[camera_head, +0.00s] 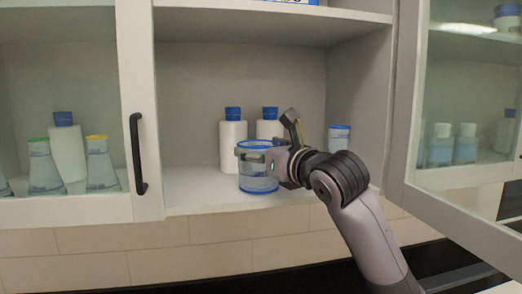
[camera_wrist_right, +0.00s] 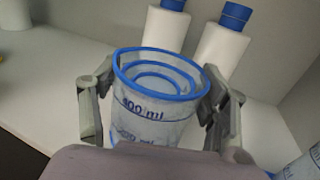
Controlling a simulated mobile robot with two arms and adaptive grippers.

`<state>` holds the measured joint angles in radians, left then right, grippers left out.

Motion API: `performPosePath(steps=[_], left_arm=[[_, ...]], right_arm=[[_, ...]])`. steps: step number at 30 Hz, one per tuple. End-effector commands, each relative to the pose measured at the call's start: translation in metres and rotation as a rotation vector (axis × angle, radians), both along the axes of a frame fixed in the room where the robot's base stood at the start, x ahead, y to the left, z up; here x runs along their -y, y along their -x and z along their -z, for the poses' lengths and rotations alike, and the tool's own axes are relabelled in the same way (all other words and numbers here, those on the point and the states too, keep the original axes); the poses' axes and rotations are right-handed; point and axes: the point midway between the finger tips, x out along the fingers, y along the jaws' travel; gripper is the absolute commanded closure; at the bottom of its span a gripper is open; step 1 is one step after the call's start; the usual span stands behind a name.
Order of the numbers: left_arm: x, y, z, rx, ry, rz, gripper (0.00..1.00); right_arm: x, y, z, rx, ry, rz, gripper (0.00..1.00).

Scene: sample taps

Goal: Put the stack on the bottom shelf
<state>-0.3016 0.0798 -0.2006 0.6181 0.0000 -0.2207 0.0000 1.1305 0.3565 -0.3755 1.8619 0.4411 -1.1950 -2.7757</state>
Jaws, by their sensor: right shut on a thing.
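The stack (camera_head: 258,183) is a set of clear beakers with blue rims, nested in one another. It is upright at the front of the bottom shelf (camera_head: 205,187), inside the open cabinet bay. I cannot tell whether its base touches the shelf. My right gripper (camera_head: 262,160) is shut on the stack, coming from the right. In the right wrist view the stack (camera_wrist_right: 155,112) sits between the two fingers, with several rims one inside another and its lower part hidden. My left gripper is not in view.
Two white bottles with blue caps (camera_head: 233,140) stand close behind the stack. Another blue-rimmed beaker (camera_head: 339,138) stands to the right, partly behind my arm. The shelf left of the stack is clear. An open glass door (camera_head: 404,150) is on the right; a black handle (camera_head: 138,153) is on the left.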

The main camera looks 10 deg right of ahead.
Motion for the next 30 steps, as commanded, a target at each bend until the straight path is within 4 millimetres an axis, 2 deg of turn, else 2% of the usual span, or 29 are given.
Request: performPosePath(steps=[1,9,21,26,30], left_arm=[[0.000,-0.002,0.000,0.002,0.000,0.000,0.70],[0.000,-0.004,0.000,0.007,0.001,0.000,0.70],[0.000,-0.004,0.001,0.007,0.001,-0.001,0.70],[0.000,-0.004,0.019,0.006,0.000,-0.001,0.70],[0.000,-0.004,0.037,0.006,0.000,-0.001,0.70]], right_arm=[[0.000,0.000,0.001,0.000,0.000,0.000,0.30],[0.000,0.000,0.001,-0.001,0.000,0.000,0.12],[0.000,0.001,-0.001,0.000,0.000,0.000,0.11],[0.009,0.023,0.003,0.006,0.003,0.002,0.11],[0.019,0.053,0.003,0.008,0.004,0.004,0.11]])
